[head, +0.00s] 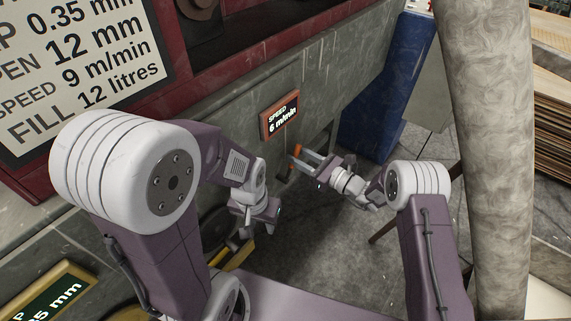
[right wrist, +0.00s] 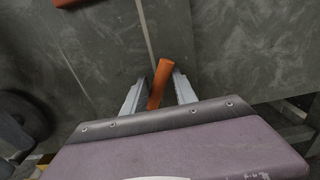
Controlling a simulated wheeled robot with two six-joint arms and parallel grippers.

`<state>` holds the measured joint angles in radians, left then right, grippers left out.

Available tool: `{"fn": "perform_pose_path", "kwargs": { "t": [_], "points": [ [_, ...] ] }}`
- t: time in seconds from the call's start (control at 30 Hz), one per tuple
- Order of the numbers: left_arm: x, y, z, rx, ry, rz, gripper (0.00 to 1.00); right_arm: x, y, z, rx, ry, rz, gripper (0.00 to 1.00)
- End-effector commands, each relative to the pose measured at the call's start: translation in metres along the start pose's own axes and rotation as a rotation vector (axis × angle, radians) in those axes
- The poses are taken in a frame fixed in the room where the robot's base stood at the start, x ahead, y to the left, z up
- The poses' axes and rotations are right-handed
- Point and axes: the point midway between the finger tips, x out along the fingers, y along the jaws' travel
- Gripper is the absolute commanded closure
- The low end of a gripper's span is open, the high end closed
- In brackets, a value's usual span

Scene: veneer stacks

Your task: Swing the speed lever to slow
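The speed lever's orange handle (head: 296,151) stands out from the grey machine side, just below the speed display (head: 281,116), which reads 6 m/min. My right gripper (head: 305,160) is at the handle, its fingers pointing left towards the machine. In the right wrist view the orange handle (right wrist: 160,82) lies tilted between the two spread fingers (right wrist: 158,95), with a gap visible on at least one side. The lever's lower part is hard to make out. My left gripper (head: 243,222) hangs low beside the machine, away from the lever; its fingers are too small to judge.
A large sign (head: 85,65) at upper left lists settings, including speed 9 m/min. A blue cabinet (head: 388,90) stands behind my right arm. A thick grey pipe (head: 487,150) rises on the right, with veneer stacks (head: 552,125) beyond. Grey floor lies below the grippers.

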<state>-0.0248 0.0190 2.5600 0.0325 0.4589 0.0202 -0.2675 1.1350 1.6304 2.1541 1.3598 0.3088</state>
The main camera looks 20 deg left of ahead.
Motion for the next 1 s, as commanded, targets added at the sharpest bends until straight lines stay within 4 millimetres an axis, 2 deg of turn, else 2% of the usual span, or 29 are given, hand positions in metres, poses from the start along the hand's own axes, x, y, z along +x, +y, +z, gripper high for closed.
{"fn": "perform_pose_path", "kwargs": {
  "t": [0.57,1.0],
  "points": [
    [-0.001,0.000,0.000,0.000,0.000,0.000,0.64,-0.002,0.000,-0.002,0.003,0.005,-0.003,0.60],
    [-0.012,0.000,-0.001,0.000,0.000,0.000,0.64,-0.054,-0.001,-0.001,0.005,0.005,-0.004,0.60]
  ]
}}
